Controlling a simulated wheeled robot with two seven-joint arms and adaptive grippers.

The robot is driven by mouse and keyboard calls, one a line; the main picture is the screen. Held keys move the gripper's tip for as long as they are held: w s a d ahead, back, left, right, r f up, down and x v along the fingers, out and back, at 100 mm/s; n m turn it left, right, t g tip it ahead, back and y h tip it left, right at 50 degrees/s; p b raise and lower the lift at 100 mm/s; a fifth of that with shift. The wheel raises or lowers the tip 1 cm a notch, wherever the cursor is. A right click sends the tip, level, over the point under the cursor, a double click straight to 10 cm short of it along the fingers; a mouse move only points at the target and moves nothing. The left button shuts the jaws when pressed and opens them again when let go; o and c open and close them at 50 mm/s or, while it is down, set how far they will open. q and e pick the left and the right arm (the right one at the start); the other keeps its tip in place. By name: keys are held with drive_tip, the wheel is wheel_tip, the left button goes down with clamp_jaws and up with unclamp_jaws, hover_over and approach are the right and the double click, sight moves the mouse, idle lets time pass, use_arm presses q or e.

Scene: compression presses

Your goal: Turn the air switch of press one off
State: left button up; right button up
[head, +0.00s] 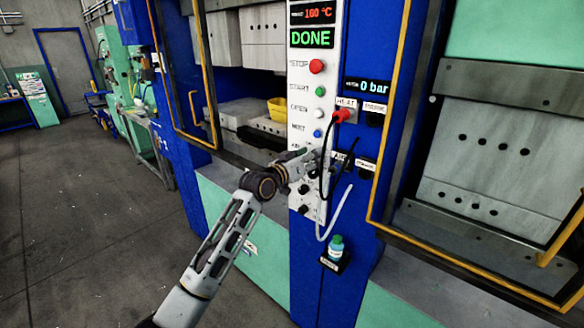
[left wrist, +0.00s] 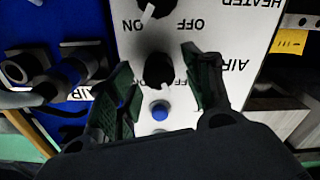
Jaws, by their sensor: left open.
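The press's white control panel (head: 303,120) stands in the middle of the head view, with DONE and 160 °C on its displays. My left gripper (head: 314,157) is at the panel's lower part and hides the air switch there. In the left wrist view, which is upside down, the black air switch knob (left wrist: 156,66) shows beside the AIR label. The open fingers of my left gripper (left wrist: 158,72) stand on either side of the knob. I cannot tell whether they touch it or which way it points. ON and OFF labels show near it. My right gripper is out of view.
The heater knob (left wrist: 155,8) and a blue button (left wrist: 159,110) are close to the fingers. Black plugs and cables (left wrist: 45,75) are beside the panel. A red plug (head: 343,116) and a blue-green bottle (head: 336,246) are nearby. Open floor (head: 90,220) lies at left.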

use_arm(q)
drive_tip(key=v, duration=1.1)
idle(0.3)
drive_tip(key=shift+s, duration=0.1)
